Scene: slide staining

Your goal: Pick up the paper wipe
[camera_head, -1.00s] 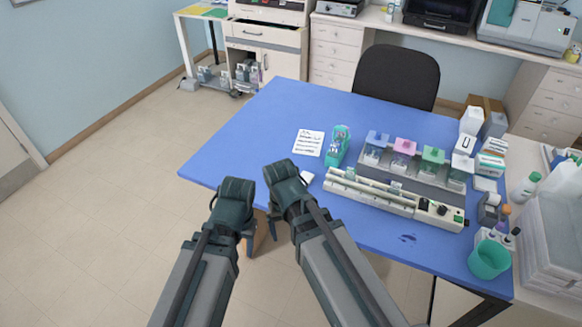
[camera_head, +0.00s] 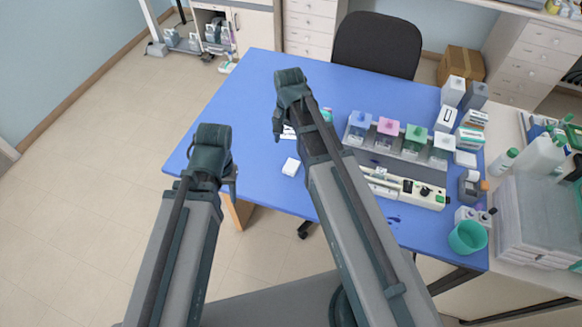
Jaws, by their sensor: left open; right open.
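A small white flat pad, which looks like the paper wipe (camera_head: 291,166), lies on the blue table near its front edge, left of my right forearm. My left gripper (camera_head: 208,165) is open and empty, at the table's left front part, left of the wipe. My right gripper (camera_head: 290,98) is open and farther out over the table, beyond the wipe in the picture. Its fingertips are mostly hidden behind its own wrist. Neither gripper touches the wipe.
A rack with blue, pink, green and white-topped staining jars (camera_head: 388,125) stands right of my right arm. A long white device (camera_head: 405,190) lies before it, partly hidden. A teal cup (camera_head: 467,237) stands at the right front corner. The table's back left (camera_head: 250,80) is clear.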

